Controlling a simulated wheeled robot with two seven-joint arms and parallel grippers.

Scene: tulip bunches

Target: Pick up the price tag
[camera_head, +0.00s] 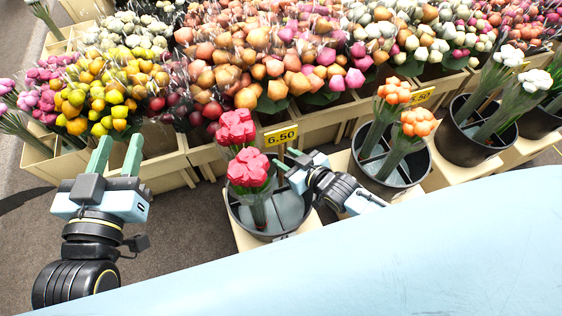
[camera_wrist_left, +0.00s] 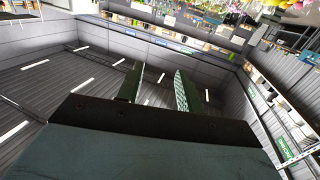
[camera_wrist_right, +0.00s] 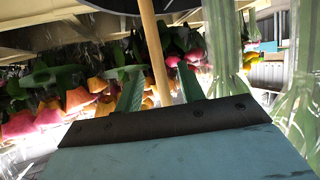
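A yellow price tag (camera_head: 281,135) reading 6.50 stands behind the bucket of red tulips. A second yellow tag (camera_head: 421,97), reading about 5.50, is further right. My right gripper (camera_head: 287,165) is just below the 6.50 tag, beside the red tulips. In the right wrist view a thin wooden stick (camera_wrist_right: 152,40) runs between its two fingers (camera_wrist_right: 160,88), with gaps showing on both sides. The tag's face is not clear there. My left gripper (camera_head: 115,155) is open and empty at the left; its parted fingers (camera_wrist_left: 158,85) also show in its wrist view.
Red tulips (camera_head: 248,168) stand in a dark bucket (camera_head: 238,215) close to my right gripper. Orange tulips (camera_head: 415,123) stand in another bucket (camera_head: 412,172) to the right. Crates of mixed tulips fill the back. Grey floor (camera_head: 195,225) lies clear between my arms.

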